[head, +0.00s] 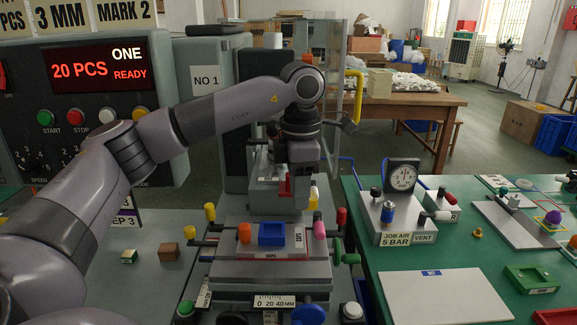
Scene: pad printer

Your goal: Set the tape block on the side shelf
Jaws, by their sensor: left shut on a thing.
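My left arm reaches in from the left and bends down at the wrist in front of the printer. My left gripper (300,182) points down above the back of the printer's stage (240,240). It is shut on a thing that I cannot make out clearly. A small red part (285,187) shows beside the fingers, and I cannot tell if it is held. I cannot single out the tape block with certainty. A brown block (168,254) and a small green block (129,256) sit on the grey surface (145,290) at left, possibly the side shelf. My right gripper is not in view.
The control panel (100,90) stands at left. On the green table (375,265) are a gauge unit (402,177), a white board (447,297) and a green tray (531,280).

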